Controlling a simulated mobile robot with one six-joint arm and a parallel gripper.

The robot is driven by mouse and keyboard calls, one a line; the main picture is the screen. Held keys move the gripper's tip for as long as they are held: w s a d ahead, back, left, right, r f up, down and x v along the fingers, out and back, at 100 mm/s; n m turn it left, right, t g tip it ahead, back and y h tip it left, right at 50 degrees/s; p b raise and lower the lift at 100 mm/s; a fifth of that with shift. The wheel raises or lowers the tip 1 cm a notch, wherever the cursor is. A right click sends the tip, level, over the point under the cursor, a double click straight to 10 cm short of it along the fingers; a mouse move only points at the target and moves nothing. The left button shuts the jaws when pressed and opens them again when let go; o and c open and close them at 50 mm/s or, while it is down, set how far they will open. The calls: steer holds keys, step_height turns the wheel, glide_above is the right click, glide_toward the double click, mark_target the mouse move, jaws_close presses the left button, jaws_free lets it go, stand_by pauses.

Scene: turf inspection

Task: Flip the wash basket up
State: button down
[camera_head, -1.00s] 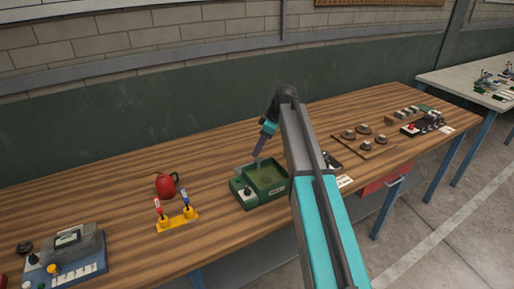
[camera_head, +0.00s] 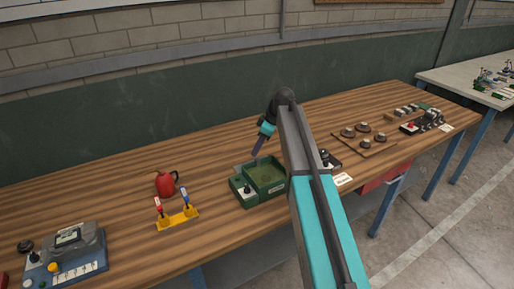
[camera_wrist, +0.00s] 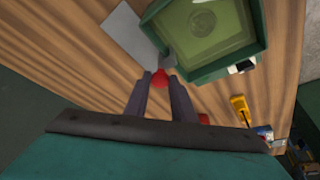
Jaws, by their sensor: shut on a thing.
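A green bath box (camera_head: 265,178) stands on the wooden bench in the head view. The wrist view shows its green rim (camera_wrist: 262,32) around a murky yellow-green inside with a faint round shape in it. My gripper (camera_head: 256,156) reaches down at the box's back edge. In the wrist view my gripper (camera_wrist: 159,80) is shut on a small red knob (camera_wrist: 159,77). The knob is beside a grey piece (camera_wrist: 169,61) at the box's edge. I cannot clearly make out the wash basket itself or how the knob joins it.
A red pot (camera_head: 166,184) and a yellow stand (camera_head: 177,218) with red and blue tools are left of the box. A blue meter unit (camera_head: 67,255) is at the front left. A wooden rack with dark round parts (camera_head: 364,142) is to the right. Bare bench lies behind the box.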

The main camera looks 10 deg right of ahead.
steer(key=shift+w+r+p, duration=0.1)
steer(key=shift+r+p, duration=0.3)
steer(key=shift+r, duration=2.05)
steer(key=c, duration=1.5)
jaws_free()
steer(key=shift+r, duration=0.1)
steer(key=b+v, duration=0.3)
steer(key=v, duration=1)
steer(key=shift+d+r+b, duration=0.15)
steer(key=shift+r+b, duration=0.15)
steer(key=shift+b, duration=0.05)
